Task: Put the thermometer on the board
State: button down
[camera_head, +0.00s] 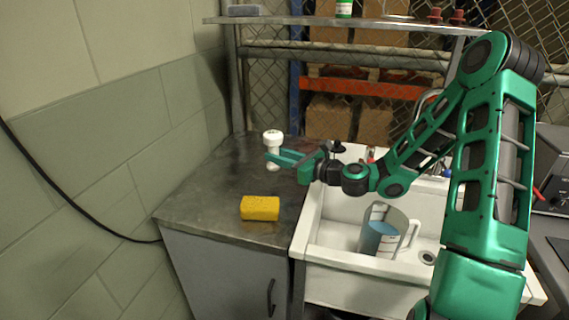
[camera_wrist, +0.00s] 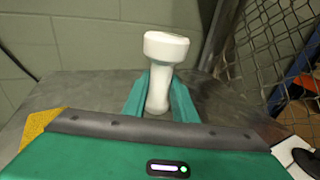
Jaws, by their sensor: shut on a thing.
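A white object with a wide round head and narrower stem (camera_head: 273,138) is upright at the back of the metal counter. It may be the thermometer, but I cannot tell for sure. My gripper (camera_head: 271,159) reaches it from the right, low over the counter, and is shut on its stem. In the wrist view the white object (camera_wrist: 165,47) stands up between the two green fingers (camera_wrist: 159,96). I cannot tell whether its base touches the counter. I cannot make out a board in either view.
A yellow sponge (camera_head: 260,208) lies nearer the front of the counter (camera_head: 205,198). Right of the counter, a white sink (camera_head: 330,238) holds a clear jug (camera_head: 378,232) with bluish contents. A metal shelf (camera_head: 350,22) runs above the back.

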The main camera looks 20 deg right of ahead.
jog(key=shift+w+d+f, duration=0.6)
jog(key=shift+w+f, duration=0.1)
jog(key=shift+w, duration=0.15)
jog(key=shift+d+f, duration=0.15)
jog(key=shift+f, duration=1.8)
jog(key=c, duration=1.4)
grip_release()
jog(key=shift+c, duration=0.2)
jog(key=v, duration=1.2)
